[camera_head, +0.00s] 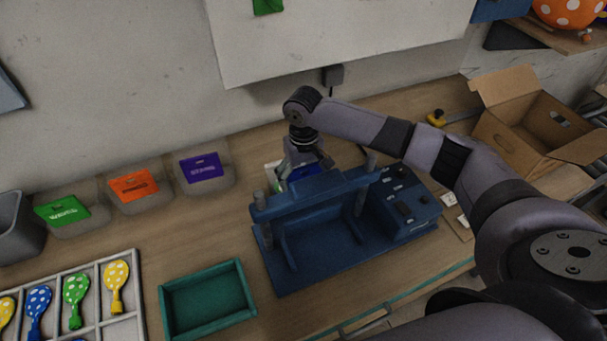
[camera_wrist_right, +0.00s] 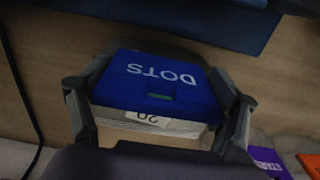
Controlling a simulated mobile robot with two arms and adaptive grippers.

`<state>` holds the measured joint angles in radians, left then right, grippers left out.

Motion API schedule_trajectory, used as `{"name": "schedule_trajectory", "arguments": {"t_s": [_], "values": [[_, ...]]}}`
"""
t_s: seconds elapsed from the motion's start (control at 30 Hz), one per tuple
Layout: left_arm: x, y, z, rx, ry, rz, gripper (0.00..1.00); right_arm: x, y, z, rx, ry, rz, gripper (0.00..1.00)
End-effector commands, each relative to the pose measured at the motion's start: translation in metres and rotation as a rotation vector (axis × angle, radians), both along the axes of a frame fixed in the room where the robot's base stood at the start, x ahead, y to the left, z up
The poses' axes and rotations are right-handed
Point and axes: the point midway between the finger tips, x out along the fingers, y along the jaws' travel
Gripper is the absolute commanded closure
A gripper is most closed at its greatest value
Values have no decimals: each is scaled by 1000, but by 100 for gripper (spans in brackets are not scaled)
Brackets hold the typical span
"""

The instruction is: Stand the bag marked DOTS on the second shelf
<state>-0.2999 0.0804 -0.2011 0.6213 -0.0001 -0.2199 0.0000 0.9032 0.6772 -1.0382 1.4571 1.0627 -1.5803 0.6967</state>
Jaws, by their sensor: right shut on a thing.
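The bag marked DOTS (camera_wrist_right: 160,85) has a blue top with white letters, upside down in the right wrist view, and a pale body with a "20" label. My right gripper (camera_wrist_right: 158,112) is shut on it, one finger at each side. In the head view my right gripper (camera_head: 303,158) is behind the blue press, and the bag (camera_head: 302,172) shows only partly there. A wooden board (camera_head: 552,36) at the upper right bears an orange dotted balloon; I cannot tell whether it is the second shelf. My left gripper is out of view.
The blue press (camera_head: 325,245) stands in front of the held bag. Green, orange and purple bags (camera_head: 202,168) stand along the wall at left. A green tray (camera_head: 207,300) and a sectioned balloon tray (camera_head: 137,290) lie in front. An open cardboard box (camera_head: 520,130) is at right.

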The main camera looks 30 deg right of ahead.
Motion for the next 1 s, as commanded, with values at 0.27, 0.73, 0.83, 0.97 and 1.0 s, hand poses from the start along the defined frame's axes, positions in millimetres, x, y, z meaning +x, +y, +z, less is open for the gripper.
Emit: {"name": "schedule_trajectory", "arguments": {"t_s": [0.27, 0.73, 0.83, 0.97, 1.0], "values": [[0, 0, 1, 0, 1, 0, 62, 0, 0, -2, 0, 1, 0, 44], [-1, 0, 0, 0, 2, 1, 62, 0, 0, -2, 0, 0, 0, 0], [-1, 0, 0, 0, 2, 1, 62, 0, 0, -2, 0, 0, 0, 0], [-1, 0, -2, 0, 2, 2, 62, 1, 0, 4, 1, -3, 1, 0], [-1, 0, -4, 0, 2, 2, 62, 1, 0, 8, 1, -4, 1, 0]]}}
